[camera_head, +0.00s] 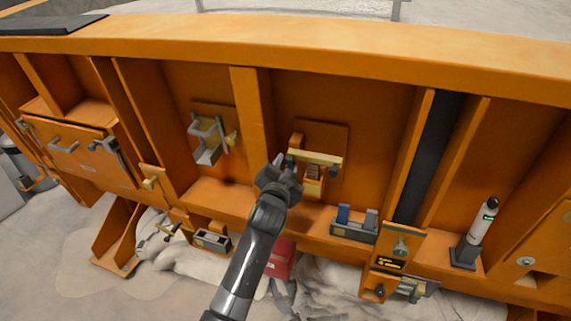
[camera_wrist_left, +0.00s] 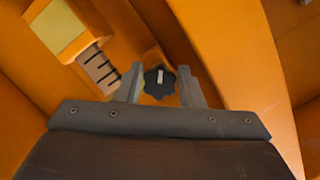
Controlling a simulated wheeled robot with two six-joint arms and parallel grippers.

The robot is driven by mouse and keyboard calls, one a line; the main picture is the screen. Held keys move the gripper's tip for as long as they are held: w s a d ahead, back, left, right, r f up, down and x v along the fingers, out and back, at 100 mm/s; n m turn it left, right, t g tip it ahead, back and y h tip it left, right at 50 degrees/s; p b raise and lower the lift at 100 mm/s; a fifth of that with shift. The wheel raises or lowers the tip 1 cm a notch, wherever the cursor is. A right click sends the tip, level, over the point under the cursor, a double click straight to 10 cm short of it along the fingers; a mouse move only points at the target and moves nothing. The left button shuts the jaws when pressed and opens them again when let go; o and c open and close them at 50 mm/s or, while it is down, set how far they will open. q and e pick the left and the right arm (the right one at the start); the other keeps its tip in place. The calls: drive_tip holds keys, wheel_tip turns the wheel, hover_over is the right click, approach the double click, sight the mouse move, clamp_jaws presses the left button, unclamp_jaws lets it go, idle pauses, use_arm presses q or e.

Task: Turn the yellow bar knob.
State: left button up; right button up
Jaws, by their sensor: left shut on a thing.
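A yellow bar (camera_head: 316,157) sits across a ribbed dark part on an orange plate in the middle panel bay. My left gripper (camera_head: 286,168) is at the bar's left end in the head view. In the left wrist view, my left gripper's two fingers (camera_wrist_left: 160,88) flank a dark lobed knob (camera_wrist_left: 159,77) with a pale pointer mark, and are shut on it. A yellow-faced block (camera_wrist_left: 58,27) with dark ribs shows at the upper left there, clear of the fingers. The dark knob is hidden in the head view. My right gripper is not seen.
A grey bracket handle (camera_head: 208,140) is in the bay to the left. A grey-blue block fixture (camera_head: 355,223) is on the ledge at lower right. A white cylinder (camera_head: 483,220) stands further right. Orange ribs (camera_head: 253,115) separate the bays.

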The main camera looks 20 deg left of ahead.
use_arm(q)
drive_tip(key=shift+f+n+h+p, duration=0.15)
drive_tip(key=shift+n+h+p, duration=0.3)
drive_tip(key=shift+n, duration=0.95)
drive_tip(key=o, duration=0.7)
drive_tip(key=shift+s, duration=0.1)
